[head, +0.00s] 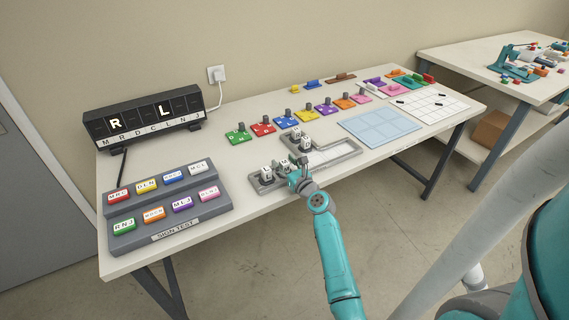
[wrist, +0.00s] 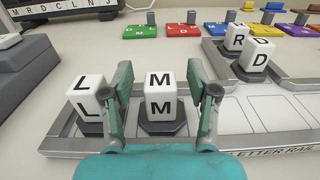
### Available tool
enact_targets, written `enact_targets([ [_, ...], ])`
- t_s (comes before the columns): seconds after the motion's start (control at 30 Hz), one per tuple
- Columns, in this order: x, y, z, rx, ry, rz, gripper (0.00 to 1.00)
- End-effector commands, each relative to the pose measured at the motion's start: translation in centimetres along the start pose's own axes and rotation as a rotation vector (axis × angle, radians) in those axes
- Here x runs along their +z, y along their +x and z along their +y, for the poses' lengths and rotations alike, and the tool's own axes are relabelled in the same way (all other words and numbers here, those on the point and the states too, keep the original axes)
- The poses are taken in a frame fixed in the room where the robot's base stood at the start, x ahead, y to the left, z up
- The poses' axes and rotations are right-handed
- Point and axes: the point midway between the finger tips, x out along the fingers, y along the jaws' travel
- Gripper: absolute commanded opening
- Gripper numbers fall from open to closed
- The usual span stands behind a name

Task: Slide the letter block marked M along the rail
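The M block (wrist: 160,97) is a white cube with black letters, seated on a dark base on the grey letter rail (wrist: 268,147). In the wrist view my gripper (wrist: 162,85) has its two teal fingers spread, one on each side of the M block. A gap shows on the M block's right side, and the left finger stands between it and the L block (wrist: 88,98). In the head view my gripper (head: 297,180) is over the rail's front part and partly hides the blocks there.
The R block (wrist: 236,38) and D block (wrist: 256,56) stand on the rail's rear branch. Empty white rail slots lie right of M. Coloured letter plates (wrist: 184,30) lie behind. A sign-test button panel (head: 165,210) and a letter display (head: 143,117) stand at left.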

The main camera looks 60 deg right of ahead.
Motion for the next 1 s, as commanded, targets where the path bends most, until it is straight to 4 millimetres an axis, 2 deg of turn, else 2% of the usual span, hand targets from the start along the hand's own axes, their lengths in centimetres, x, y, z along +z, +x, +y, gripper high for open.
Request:
enact_targets([
  [0.23,0.0,-0.1,0.0,-0.001,0.000,0.000,0.59],
  [0.37,-0.1,-1.0,-0.1,-0.002,0.000,0.001,0.59],
  [0.8,-0.1,-9.0,-0.1,-0.002,0.001,0.001,0.59],
  [1.0,-0.1,-11.4,0.0,-0.002,0.001,0.000,0.59],
])
